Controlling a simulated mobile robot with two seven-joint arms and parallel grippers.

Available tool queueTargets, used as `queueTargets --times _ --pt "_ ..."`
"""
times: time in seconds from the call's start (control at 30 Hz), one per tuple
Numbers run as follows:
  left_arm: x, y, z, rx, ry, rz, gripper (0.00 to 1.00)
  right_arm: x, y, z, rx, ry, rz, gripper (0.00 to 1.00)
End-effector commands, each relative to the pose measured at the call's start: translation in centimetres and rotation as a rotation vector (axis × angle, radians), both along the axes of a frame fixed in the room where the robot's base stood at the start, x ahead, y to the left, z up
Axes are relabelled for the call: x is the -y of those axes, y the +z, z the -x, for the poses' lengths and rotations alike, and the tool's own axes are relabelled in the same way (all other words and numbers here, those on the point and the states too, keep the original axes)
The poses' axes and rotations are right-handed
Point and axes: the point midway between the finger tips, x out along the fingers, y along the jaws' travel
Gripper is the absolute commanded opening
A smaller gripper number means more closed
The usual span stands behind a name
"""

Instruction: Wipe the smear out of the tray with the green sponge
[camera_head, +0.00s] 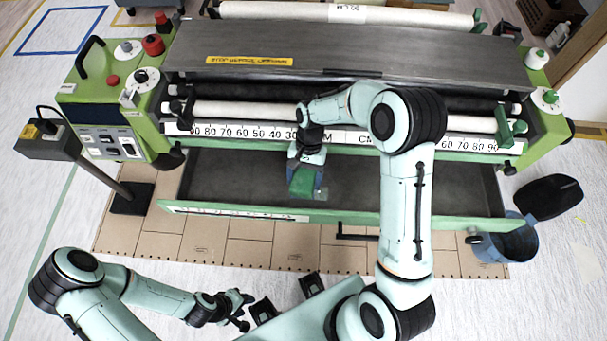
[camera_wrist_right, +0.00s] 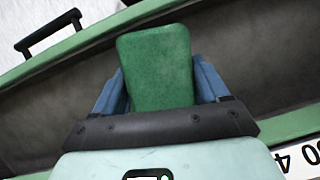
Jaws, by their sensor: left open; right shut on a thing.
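The green sponge (camera_head: 302,182) is held in my right gripper (camera_head: 306,172), over the front part of the dark tray (camera_head: 420,190). In the right wrist view the sponge (camera_wrist_right: 155,68) sits between the two blue fingers of the right gripper (camera_wrist_right: 160,85), which are shut on it. I cannot tell whether the sponge touches the tray floor. A small pale patch (camera_head: 322,192) shows just right of the sponge; I cannot tell for sure that it is the smear. My left gripper (camera_head: 244,311) is open and empty, low in front of the machine, away from the tray.
The tray has a raised green front rim (camera_head: 400,222). Rollers and a ruler strip (camera_head: 235,132) run above its back edge. A blue bucket (camera_head: 508,243) stands at the right front. A black handle (camera_head: 355,236) sticks out in front. The tray's right half looks clear.

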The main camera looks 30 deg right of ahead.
Motion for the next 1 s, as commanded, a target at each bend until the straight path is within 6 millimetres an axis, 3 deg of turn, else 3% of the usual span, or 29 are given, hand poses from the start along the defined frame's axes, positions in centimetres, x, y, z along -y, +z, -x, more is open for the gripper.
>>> queueTargets --times 0.27,0.7,1.0 --pt "0.0 -0.7 0.3 -0.003 0.0 0.0 0.43 0.0 -1.3 0.1 -0.003 0.002 -0.001 0.42" --pt "0.0 -3.5 1.6 -0.017 -0.001 0.001 0.43 -0.1 -6.0 0.1 -0.002 0.001 -0.001 0.42" --pt "0.0 -3.7 1.6 -0.018 0.0 0.0 0.43 0.0 -6.5 0.0 0.001 0.002 -0.001 0.42"
